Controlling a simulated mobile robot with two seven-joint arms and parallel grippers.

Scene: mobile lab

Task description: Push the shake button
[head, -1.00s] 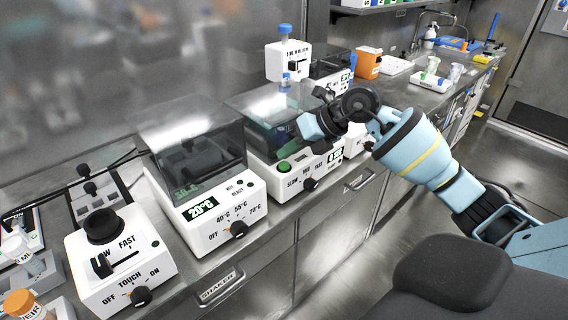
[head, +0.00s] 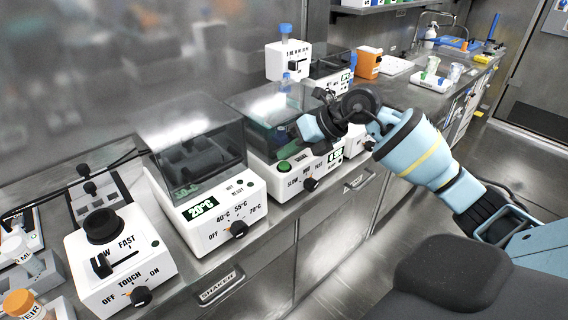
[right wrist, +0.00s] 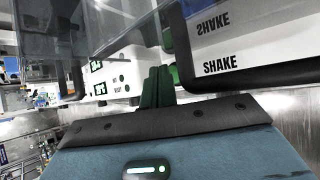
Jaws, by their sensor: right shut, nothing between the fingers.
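The shaker (head: 292,180) is a white box with a dark clear lid, a speed knob (head: 311,184) and a lit display. Its round green button (head: 284,166) is on the left of the front panel in the head view. My right gripper (head: 313,128) is over the front of this box, above and to the right of the button. In the right wrist view its fingers (right wrist: 157,86) are shut and empty, beside the white panel marked SHAKE (right wrist: 220,67). A bit of green (right wrist: 173,73) shows just behind the fingertips; contact cannot be told. My left gripper is not in view.
A heater box (head: 209,208) showing 20°C stands left of the shaker, and a touch mixer (head: 112,258) is further left. A tube device (head: 288,62) and an orange container (head: 367,63) stand behind.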

